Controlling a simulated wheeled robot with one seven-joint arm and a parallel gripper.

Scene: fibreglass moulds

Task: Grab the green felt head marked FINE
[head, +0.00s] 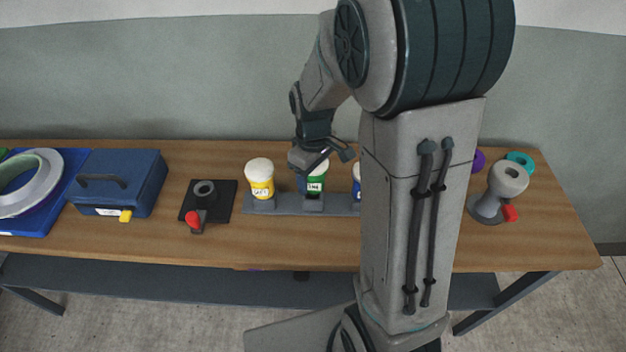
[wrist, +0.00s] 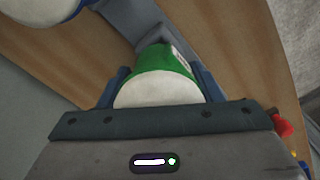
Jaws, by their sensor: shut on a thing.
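The green felt head (head: 315,186) has a white top and a white label too small to read surely. It stands at a grey rack (head: 285,204) on the bench, between a yellow head (head: 262,187) and a blue head (head: 357,182). My gripper (wrist: 163,88) is shut on the green head, with a blue finger on each side of it in the wrist view. My gripper and wrist partly cover the green head in the head view. My arm hides part of the blue head and the rack's right end.
A black plate with a ring (head: 204,188) and red knob, a blue toolbox (head: 120,180) and a large pale roll (head: 35,180) lie left. A grey stand (head: 487,206) with a red knob and a teal ring (head: 520,160) are right. The bench front (head: 300,245) is mostly clear.

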